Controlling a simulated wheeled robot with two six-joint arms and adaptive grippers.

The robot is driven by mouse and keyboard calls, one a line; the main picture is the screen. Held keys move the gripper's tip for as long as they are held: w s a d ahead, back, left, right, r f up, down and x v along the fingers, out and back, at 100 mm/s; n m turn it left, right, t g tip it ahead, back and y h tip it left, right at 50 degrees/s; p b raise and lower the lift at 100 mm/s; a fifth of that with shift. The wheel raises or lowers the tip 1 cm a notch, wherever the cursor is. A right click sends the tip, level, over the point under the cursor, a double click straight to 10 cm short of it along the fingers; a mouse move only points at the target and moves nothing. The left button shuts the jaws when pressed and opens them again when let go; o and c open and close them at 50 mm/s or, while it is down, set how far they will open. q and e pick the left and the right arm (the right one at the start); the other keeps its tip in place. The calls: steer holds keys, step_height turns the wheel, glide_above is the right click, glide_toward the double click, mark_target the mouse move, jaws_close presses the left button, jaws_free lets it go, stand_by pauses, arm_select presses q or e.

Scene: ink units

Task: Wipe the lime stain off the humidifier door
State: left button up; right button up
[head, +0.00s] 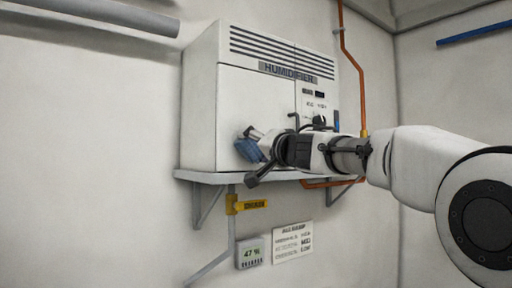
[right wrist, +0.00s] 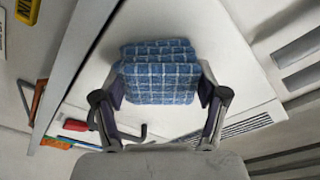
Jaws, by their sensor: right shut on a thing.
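The white humidifier (head: 200,100) stands on a wall shelf, its wide white front door (head: 250,95) facing me. My right gripper (head: 260,150) is shut on a folded blue checked cloth (head: 247,149), in front of the lower part of the door. In the right wrist view the cloth (right wrist: 160,72) is pinched between both fingers and lies over the pale door panel (right wrist: 215,45). I cannot tell whether it presses on the door. No lime stain shows; the cloth and gripper cover part of the door. My left gripper is not in view.
The grey shelf (head: 200,177) runs under the humidifier on brackets. An orange pipe (head: 361,80) is at the right. A yellow valve handle (head: 250,204), a gauge showing 47 % (head: 251,253) and a paper notice (head: 293,242) are below. A dark door handle (right wrist: 138,135) is near the gripper.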

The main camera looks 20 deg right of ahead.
steer(key=shift+w+d, duration=0.25)
steer(key=shift+d, duration=0.4)
steer(key=shift+w+d, duration=0.2)
steer(key=shift+d, duration=0.4)
steer(key=shift+w+d, duration=0.25)
steer(key=shift+d, duration=0.4)
steer(key=shift+s+a, duration=0.15)
steer(key=shift+a, duration=0.3)
steer(key=shift+s+a, duration=0.3)
steer(key=shift+a, duration=0.6)
steer(key=shift+s+a, duration=0.3)
steer(key=shift+a, duration=0.4)
steer(key=shift+d, duration=0.1)
